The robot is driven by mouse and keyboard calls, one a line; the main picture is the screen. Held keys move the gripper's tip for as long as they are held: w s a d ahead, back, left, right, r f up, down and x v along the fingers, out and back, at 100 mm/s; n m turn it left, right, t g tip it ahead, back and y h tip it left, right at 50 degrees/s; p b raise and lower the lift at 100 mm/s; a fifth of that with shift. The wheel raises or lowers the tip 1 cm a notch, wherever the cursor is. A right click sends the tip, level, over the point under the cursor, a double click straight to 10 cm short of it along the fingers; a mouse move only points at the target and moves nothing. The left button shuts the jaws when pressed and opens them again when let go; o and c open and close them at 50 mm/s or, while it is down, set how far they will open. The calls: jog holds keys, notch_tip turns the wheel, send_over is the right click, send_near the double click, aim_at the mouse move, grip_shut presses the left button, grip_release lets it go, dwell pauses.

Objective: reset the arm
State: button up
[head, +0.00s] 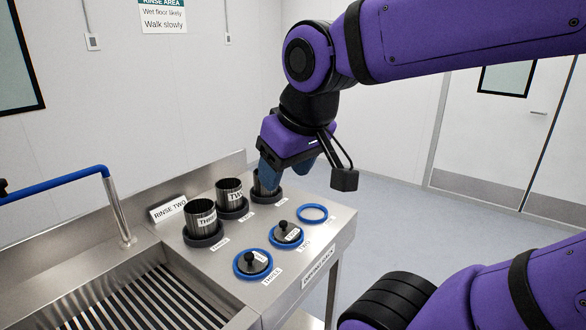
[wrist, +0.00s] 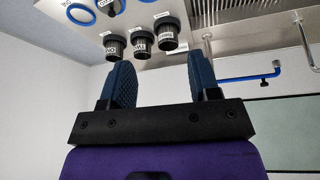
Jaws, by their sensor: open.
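My purple arm reaches in from the right in the head view, and my gripper (head: 286,171) hangs pointing down over the back right of the steel bench. In the wrist view my gripper (wrist: 164,82) has its two blue fingers spread apart with nothing between them. In the head view the right-hand vessel (head: 265,188) stands just below and partly behind the fingers; I cannot tell whether they touch it. The vessels labelled TWO (head: 229,192) and THREE (head: 201,217) stand to its left in dark round holders.
In front of the vessels, black-knobbed lids (head: 286,233) (head: 252,263) sit in blue rings labelled TWO and THREE. A third blue ring (head: 313,213) is empty. The floor to the right is clear.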

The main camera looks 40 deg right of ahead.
jog(key=shift+s+a+r, duration=0.1)
jog(key=shift+s+r, duration=0.1)
jog(key=shift+s, duration=0.75)
